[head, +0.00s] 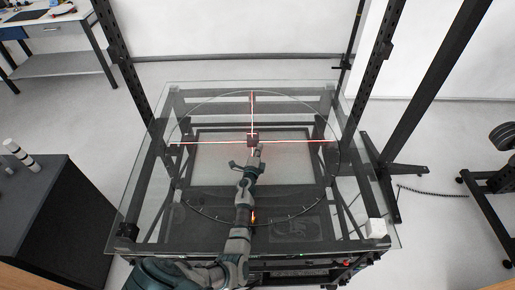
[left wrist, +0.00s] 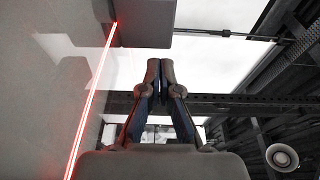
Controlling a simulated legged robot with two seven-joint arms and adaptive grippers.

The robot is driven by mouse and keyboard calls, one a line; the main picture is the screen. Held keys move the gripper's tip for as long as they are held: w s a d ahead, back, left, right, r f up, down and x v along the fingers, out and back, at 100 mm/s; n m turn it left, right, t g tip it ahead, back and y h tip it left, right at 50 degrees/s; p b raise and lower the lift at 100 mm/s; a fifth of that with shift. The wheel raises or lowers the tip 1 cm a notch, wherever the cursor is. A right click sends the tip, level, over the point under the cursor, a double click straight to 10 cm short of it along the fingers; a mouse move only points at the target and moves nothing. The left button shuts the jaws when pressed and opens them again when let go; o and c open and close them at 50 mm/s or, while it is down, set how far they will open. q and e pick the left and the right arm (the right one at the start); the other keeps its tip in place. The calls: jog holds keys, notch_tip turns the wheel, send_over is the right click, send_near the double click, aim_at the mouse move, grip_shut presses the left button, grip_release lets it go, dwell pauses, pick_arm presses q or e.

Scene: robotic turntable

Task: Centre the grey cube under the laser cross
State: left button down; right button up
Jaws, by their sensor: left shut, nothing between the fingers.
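The small dark grey cube (head: 252,140) stands on the glass turntable, where the two red lines of the laser cross (head: 205,142) meet. The circle of the glass turntable (head: 300,185) shows around it. My left gripper (head: 260,149) is shut and empty, just in front of the cube and slightly to its right. In the left wrist view the closed fingers (left wrist: 160,68) point toward the cube (left wrist: 147,22), with a small gap in the picture. A red laser line (left wrist: 92,90) runs down from the cube's left edge there. I cannot tell whether the fingers touch the cube.
A white block (head: 376,228) sits at the glass table's front right corner. Black frame posts (head: 372,85) rise at both sides. A dark cabinet (head: 60,220) with a striped object (head: 20,154) stands at the left. The glass around the cube is clear.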

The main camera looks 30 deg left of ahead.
aim_at(256, 141)
pick_arm(q)
jog(key=shift+w+a+r, duration=0.1)
jog(key=shift+w+a, duration=0.2)
jog(key=shift+a, duration=0.55)
pick_arm(e)
jog(key=shift+w+a+r, duration=0.1)
jog(key=shift+w+a, duration=0.1)
jog(key=shift+w, duration=0.2)
pick_arm(q)
jog(key=shift+w+a, duration=0.1)
jog(key=shift+w+a+b, duration=0.3)
jog(key=shift+w+a, duration=0.05)
jog(key=shift+a, duration=0.25)
pick_arm(e)
jog(key=shift+w+a, duration=0.15)
jog(key=shift+w, duration=0.45)
